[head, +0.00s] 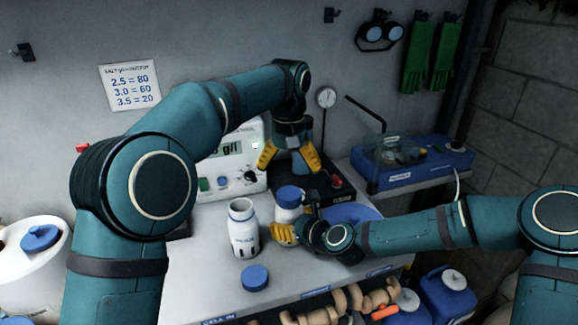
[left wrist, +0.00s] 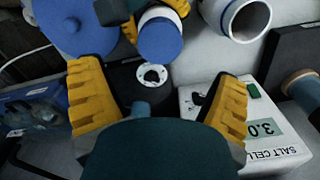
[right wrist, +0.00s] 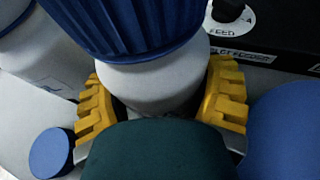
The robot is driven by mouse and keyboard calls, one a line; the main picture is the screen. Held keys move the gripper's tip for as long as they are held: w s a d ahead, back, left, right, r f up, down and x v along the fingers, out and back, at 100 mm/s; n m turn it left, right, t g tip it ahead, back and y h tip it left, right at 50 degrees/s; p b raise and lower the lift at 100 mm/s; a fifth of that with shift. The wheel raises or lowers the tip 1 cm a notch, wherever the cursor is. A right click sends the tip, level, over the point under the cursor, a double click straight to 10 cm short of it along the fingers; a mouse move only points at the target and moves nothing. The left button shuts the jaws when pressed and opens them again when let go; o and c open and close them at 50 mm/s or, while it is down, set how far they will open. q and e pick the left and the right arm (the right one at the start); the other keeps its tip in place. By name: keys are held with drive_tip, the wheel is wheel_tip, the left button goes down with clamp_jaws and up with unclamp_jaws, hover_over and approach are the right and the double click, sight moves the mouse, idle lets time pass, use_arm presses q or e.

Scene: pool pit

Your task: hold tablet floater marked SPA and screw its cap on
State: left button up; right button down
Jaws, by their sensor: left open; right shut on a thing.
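A white floater with a blue ribbed cap (head: 289,196) on top stands upright at the middle of the counter. My right gripper (head: 285,232) is shut around its white body (right wrist: 160,85), below the cap. I cannot read a SPA mark on it, and I cannot tell how tightly the cap sits. My left gripper (head: 291,163) is open and empty, behind and above the capped floater. In the left wrist view, the blue cap (left wrist: 160,40) lies beyond the open fingers, apart from them.
An open white bottle (head: 243,232) stands to the left, with a loose blue cap (head: 255,278) before it. A salt cell box (head: 228,165) and a black feeder base (head: 325,190) stand behind. A large blue lid (head: 350,212) lies right of the floater. A white tub (head: 30,265) is far left.

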sight(289, 193)
use_arm(q)
drive_tip(key=shift+f, duration=4)
drive_tip(key=c, duration=1.3)
drive_tip(key=o, duration=1.3)
drive_tip(key=shift+o, duration=0.2)
drive_tip(key=shift+r, duration=2.3)
drive_tip(key=shift+o, duration=0.8)
